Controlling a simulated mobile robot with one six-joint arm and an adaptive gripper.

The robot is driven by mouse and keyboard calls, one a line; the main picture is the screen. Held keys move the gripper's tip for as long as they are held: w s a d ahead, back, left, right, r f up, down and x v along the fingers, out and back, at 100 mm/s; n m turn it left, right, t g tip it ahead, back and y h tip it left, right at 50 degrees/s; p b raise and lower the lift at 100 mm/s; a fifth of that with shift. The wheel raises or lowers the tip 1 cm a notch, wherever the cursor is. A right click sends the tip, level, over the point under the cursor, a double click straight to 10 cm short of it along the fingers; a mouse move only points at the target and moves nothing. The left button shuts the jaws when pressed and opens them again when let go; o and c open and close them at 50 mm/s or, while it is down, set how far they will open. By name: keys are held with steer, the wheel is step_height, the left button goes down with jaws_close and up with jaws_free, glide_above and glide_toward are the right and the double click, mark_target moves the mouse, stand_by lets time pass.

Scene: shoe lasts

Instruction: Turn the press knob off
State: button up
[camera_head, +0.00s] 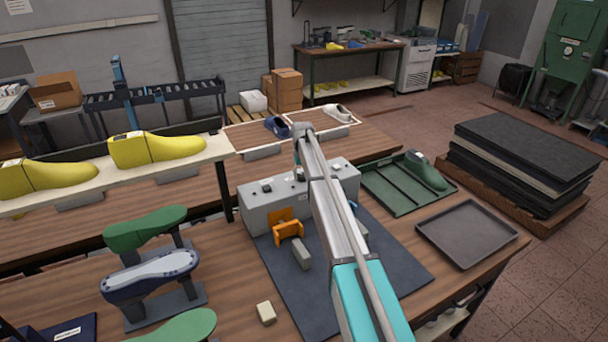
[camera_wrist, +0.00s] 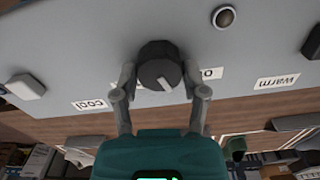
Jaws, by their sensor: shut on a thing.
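The dark round press knob (camera_wrist: 158,66) sits on a pale grey panel (camera_wrist: 90,50) in the wrist view. A white pointer mark on it slants toward the lower right of the picture. My gripper (camera_wrist: 160,75) has a finger on each side of the knob and is shut on it. Upside-down labels lie along the panel edge: "cool" (camera_wrist: 90,104) at left, "warm" (camera_wrist: 277,81) at right, and a middle label (camera_wrist: 212,73) partly hidden by a finger. In the head view the grey press box (camera_head: 265,212) stands on the bench; my arm hides the knob there.
A round button (camera_wrist: 224,17) sits on the panel beside the knob. An orange part (camera_head: 288,230) is at the box's front. A green tray (camera_head: 385,196) and a grey tray (camera_head: 468,234) lie to the right. Green and blue lasts stand at left.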

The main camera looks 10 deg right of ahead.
steer(key=n, duration=0.5)
steer(key=shift+w, duration=0.1)
stand_by(0.3)
steer(key=o, duration=1.2)
steer(key=shift+c, duration=0.2)
steer(key=shift+r, duration=0.1)
